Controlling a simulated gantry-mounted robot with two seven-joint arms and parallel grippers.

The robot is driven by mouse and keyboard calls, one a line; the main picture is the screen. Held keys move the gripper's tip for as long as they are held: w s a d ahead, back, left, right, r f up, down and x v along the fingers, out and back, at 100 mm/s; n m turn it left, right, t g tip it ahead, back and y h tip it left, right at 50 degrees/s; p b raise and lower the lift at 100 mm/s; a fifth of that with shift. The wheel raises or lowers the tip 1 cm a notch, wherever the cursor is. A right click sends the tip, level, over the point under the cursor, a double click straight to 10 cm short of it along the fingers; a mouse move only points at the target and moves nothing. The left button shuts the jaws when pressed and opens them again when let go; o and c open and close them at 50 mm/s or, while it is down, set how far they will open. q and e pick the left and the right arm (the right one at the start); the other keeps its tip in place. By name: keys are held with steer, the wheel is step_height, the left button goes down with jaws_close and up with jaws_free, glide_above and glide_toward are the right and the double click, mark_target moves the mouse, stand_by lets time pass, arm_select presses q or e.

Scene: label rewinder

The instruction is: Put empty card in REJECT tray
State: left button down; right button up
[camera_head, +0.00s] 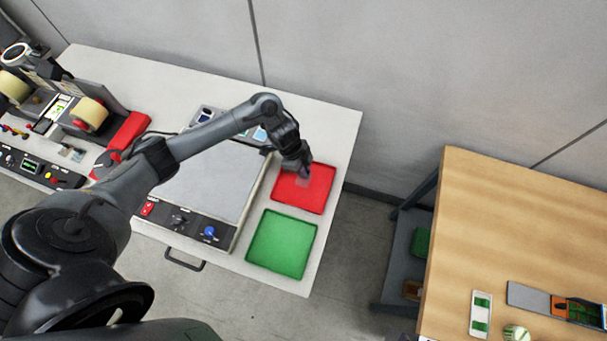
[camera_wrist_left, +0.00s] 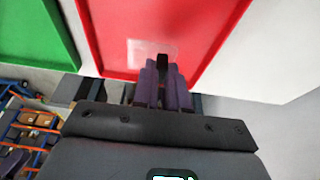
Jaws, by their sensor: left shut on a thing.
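The red tray (camera_head: 318,193) lies on the white table, beyond the green tray. My left gripper (camera_head: 304,178) is over the red tray, shut on a small translucent card (camera_head: 302,182). In the left wrist view the card (camera_wrist_left: 140,52) shows as a pale, see-through rectangle in front of the fingertips (camera_wrist_left: 163,62), against the red tray (camera_wrist_left: 105,30). I cannot tell whether the card touches the tray floor. My right gripper is not in view.
The green tray (camera_head: 282,244) looks empty. A grey flat-topped machine (camera_head: 205,185) stands left of the trays. A label rewinder with rolls (camera_head: 90,113) is at the far left. A wooden table (camera_head: 530,220) holding small items is at the right, across a floor gap.

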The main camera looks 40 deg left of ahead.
arm_select(q)
steer(key=shift+f, duration=1.9)
steer(key=shift+f, duration=0.2)
steer(key=c, duration=1.2)
jaws_free()
steer(key=shift+o, duration=0.2)
steer(key=shift+r, duration=0.1)
